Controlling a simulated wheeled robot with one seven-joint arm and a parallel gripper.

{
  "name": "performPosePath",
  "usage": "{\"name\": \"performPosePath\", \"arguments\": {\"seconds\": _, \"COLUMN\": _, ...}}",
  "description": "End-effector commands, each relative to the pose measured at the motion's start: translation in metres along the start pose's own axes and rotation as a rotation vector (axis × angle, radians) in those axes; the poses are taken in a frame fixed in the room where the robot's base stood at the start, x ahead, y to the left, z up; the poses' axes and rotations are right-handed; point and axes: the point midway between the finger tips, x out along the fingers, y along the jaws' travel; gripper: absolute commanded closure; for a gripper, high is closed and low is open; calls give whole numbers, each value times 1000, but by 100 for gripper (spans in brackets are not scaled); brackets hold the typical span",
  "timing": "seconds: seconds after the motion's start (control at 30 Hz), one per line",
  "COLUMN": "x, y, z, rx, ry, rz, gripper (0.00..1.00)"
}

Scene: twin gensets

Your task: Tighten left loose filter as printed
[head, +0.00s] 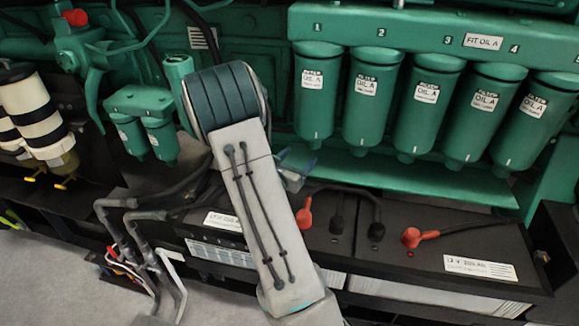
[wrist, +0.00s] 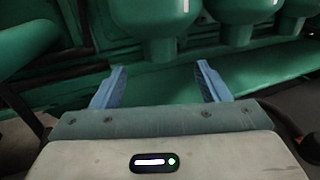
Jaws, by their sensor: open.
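A row of green oil filters hangs under a numbered green header (head: 400,30) with a "FIT OIL A" plate (head: 483,41). The leftmost filter (head: 317,105) hangs under number 1, the second filter (head: 372,110) under number 2. Their labels read "FILTER OIL A". I cannot tell which filter is loose. My gripper (head: 296,166) is partly hidden behind my arm, below the leftmost filter. In the wrist view my gripper (wrist: 160,86) has its blue fingers wide apart and nothing between them. A filter's rounded bottom (wrist: 160,48) is ahead, above the gap, apart from the fingers.
Black batteries (head: 480,262) with red and black terminals and cables stand below the filters. A green ledge (head: 440,180) runs under the row. Two small green filters (head: 162,138) and striped canisters (head: 30,105) are at left. Grey pipes (head: 140,225) rise at lower left.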

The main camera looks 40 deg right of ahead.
Motion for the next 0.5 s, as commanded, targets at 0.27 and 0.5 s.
{"name": "performPosePath", "arguments": {"seconds": 0.27, "x": 43, "y": -1, "z": -1, "rx": 2, "ry": -1, "rz": -3, "gripper": 31}}
{"name": "performPosePath", "arguments": {"seconds": 0.5, "x": 76, "y": 0, "z": -1, "rx": 1, "ry": -1, "rz": -1, "gripper": 31}}
